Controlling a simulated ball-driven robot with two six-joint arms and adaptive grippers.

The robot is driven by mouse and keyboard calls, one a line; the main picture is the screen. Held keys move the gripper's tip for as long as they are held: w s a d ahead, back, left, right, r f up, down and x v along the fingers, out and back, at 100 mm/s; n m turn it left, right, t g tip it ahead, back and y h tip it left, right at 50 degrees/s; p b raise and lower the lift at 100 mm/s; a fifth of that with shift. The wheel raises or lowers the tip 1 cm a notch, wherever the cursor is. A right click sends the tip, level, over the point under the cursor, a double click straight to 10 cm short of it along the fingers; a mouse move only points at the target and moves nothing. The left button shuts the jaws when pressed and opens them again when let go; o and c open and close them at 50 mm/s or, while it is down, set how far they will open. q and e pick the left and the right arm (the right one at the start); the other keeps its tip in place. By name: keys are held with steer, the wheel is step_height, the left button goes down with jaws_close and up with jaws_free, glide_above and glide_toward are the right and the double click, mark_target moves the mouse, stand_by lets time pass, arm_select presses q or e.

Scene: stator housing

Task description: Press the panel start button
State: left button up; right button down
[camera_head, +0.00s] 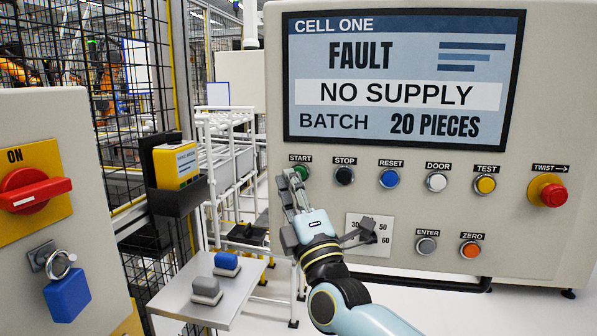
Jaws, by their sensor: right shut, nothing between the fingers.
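The panel (555,110) fills the right half of the head view. Its screen (405,80) reads CELL ONE, FAULT, NO SUPPLY, BATCH 20 PIECES. The green start button (302,172) sits under the START label at the left of the button row, partly hidden by my fingers. My right gripper (292,190) is shut and empty, its fingertips at the lower left edge of the start button. I cannot tell whether they touch it. My left gripper is not in view.
Black stop (344,176), blue reset (389,178) and other buttons run to the right, with a red twist knob (553,195). A rotary selector (366,226) lies beside my right gripper. A left cabinet carries a red switch (25,190) and blue padlock (68,295). A small table (180,298) stands between.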

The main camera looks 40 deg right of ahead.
steer(key=shift+w+d, duration=0.35)
stand_by(0.8)
steer(key=shift+p, duration=0.3)
steer(key=shift+s+a+p, duration=0.5)
steer(key=shift+s+a, duration=0.2)
steer(key=shift+a, duration=0.05)
steer(key=s+a+p, duration=0.1)
steer(key=s+a, duration=0.1)
steer(key=s+a+p, duration=0.1)
steer(key=a, duration=0.1)
steer(key=shift+s+a, duration=0.25)
steer(key=shift+s, duration=0.15)
stand_by(0.4)
